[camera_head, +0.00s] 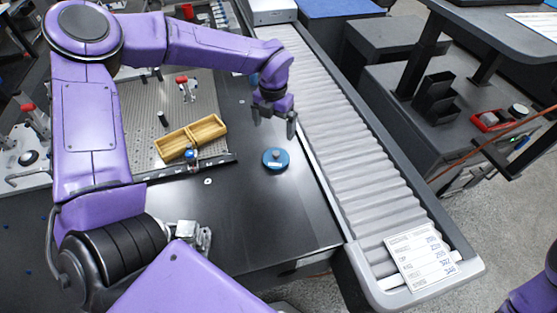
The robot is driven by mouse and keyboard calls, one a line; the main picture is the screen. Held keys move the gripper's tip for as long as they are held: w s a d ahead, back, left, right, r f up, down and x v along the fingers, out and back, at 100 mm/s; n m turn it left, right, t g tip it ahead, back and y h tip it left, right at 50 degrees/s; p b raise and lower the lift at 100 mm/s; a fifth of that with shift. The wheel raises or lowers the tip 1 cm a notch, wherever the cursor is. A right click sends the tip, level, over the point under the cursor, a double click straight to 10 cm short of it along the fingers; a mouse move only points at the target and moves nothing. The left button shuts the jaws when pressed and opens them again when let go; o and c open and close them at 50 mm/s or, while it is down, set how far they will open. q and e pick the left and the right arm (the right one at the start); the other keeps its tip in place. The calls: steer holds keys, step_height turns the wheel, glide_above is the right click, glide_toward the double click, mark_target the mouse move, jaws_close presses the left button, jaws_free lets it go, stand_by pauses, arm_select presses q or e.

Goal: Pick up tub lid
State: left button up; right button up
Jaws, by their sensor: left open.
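The tub lid (270,165) looks like a round blue disc with a dark knob in its middle and a small white label. It lies flat on the dark table beside the roller conveyor. My left gripper (274,129) is open and empty, pointing down above and just behind the lid in the picture. It is apart from the lid, and nothing covers the lid. My right gripper is out of view.
The roller conveyor (345,130) runs along the table's right side, with a printed sheet (421,258) at its near end. A yellow divided tray (207,131) stands left of the lid. Red-handled clamps (184,84) stand farther back. The table in front of the lid is clear.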

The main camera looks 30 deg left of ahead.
mark_target(276, 153)
arm_select(q)
step_height(276, 153, down, 4)
steer(key=shift+w+r+b, duration=0.15)
steer(key=shift+r+b, duration=0.05)
steer(key=shift+b, duration=0.65)
steer(key=f, duration=0.5)
steer(key=f+p, duration=0.1)
steer(key=f, duration=0.4)
steer(key=shift+w, duration=0.2)
steer(key=shift+r, duration=0.1)
steer(key=c, duration=0.8)
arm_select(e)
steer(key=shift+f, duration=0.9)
arm_select(q)
steer(key=shift+r, duration=0.1)
